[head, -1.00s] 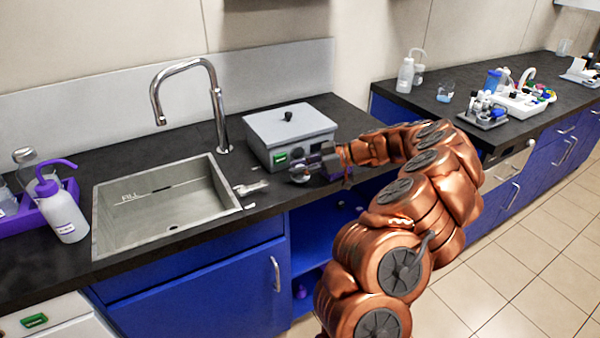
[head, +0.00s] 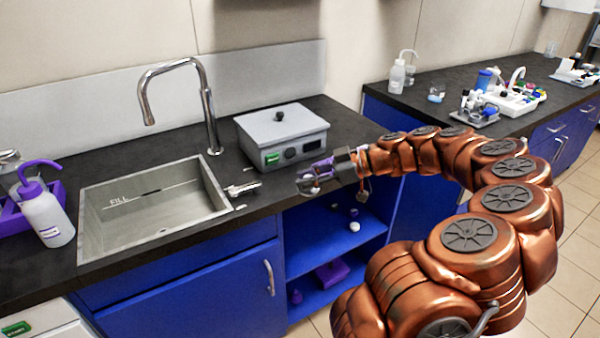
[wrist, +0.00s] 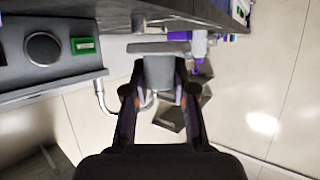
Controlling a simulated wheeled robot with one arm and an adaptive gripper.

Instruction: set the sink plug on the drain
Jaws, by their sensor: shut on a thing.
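My gripper (head: 318,177) is near the counter's front edge, right of the sink (head: 150,215) and in front of the grey box. In the wrist view my gripper (wrist: 160,85) has its two fingers on either side of a grey piece with a wide flat end, which looks like the sink plug (wrist: 160,48). In the head view the grey sink plug (head: 306,184) shows small at the fingertips, partly hidden. The sink basin is empty, with a FILL line on its back wall.
A chrome faucet (head: 207,115) arches behind the sink. A small metal piece (head: 243,188) lies at the sink's right edge. The grey box (head: 283,140) stands behind my gripper. A white wash bottle (head: 47,215) stands left. An open blue shelf (head: 335,240) is below the counter.

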